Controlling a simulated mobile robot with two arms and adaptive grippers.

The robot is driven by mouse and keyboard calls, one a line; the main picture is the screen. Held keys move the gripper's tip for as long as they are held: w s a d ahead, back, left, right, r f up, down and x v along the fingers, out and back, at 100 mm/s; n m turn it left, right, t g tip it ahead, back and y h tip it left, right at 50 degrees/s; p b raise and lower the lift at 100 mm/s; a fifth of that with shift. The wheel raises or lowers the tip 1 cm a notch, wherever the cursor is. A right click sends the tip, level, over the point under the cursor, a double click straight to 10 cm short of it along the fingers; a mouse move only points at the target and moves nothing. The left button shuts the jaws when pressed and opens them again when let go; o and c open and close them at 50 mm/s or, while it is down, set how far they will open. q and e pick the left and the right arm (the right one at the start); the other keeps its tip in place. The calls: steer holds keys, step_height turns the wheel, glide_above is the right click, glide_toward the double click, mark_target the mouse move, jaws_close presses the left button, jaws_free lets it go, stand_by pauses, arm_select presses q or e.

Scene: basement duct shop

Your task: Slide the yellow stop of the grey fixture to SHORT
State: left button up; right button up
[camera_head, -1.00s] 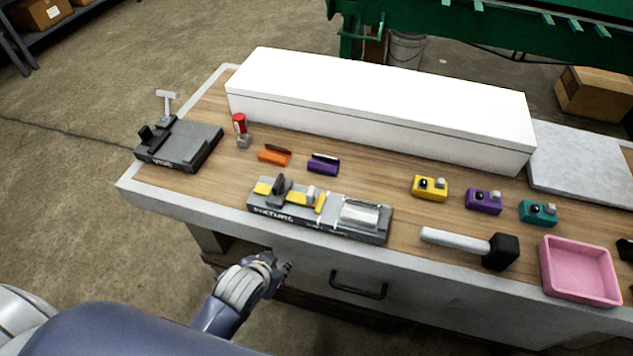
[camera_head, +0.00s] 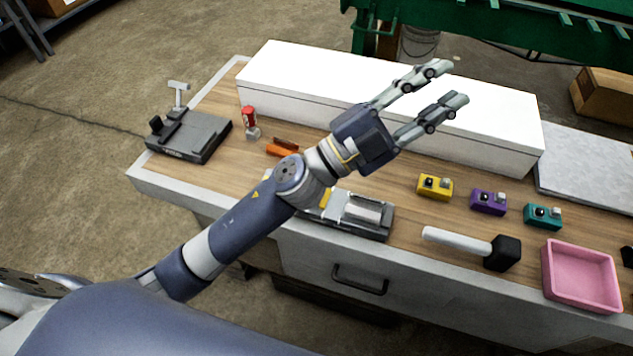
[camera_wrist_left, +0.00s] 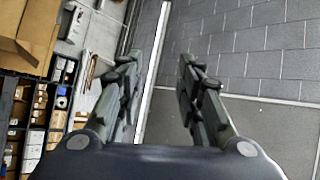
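The grey fixture (camera_head: 372,232) lies near the front edge of the bench in the head view. My left arm covers its left part. A short piece of the yellow stop (camera_head: 326,198) shows beside my arm; the SHORT marking cannot be read. A silver block (camera_head: 362,208) sits on the fixture's right part. My left gripper (camera_head: 452,84) is raised above the bench, in front of the white box, with its fingers apart and nothing between them. The left wrist view shows the same open fingers (camera_wrist_left: 158,75) against a wall and shelves. My right gripper is not in view.
A long white box (camera_head: 480,125) stands along the bench's back. A dark vise-like device (camera_head: 195,138), red can (camera_head: 249,116) and orange piece (camera_head: 281,149) are left. Yellow (camera_head: 434,188), purple (camera_head: 488,202) and teal (camera_head: 542,215) blocks, a mallet (camera_head: 500,253) and pink tray (camera_head: 580,245) are right.

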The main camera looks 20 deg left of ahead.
arm_select(q)
steer(key=s+d+f+m+g+h, duration=0.1)
steer(key=s+d+m+g+h, duration=0.2)
steer(key=s+d+m+g, duration=0.45)
step_height(320, 180, down, 13)
steer(key=a+m+g+y, duration=0.2)
steer(key=m+g+y, duration=0.7)
steer(key=w+a+f+n+t+y, duration=0.1)
steer(key=w+a+f+y, duration=0.2)
steer(key=a, duration=0.5)
steer(key=w+a+f+y, duration=0.1)
steer(key=w+a+y, duration=0.2)
steer(key=a+y, duration=0.4)
steer(key=w+a+f+n+t+y, duration=0.1)
steer(key=w+a+f+y, duration=0.15)
steer(key=a, duration=0.55)
steer(key=f+p, duration=0.1)
steer(key=f, duration=0.4)
steer(key=f+p, duration=0.1)
steer(key=f, duration=0.2)
steer(key=shift+w+a+f+p, duration=0.1)
steer(key=shift+w+f+p, duration=0.15)
steer(key=shift+f+p, duration=0.1)
steer(key=shift+f, duration=0.6)
jaws_close()
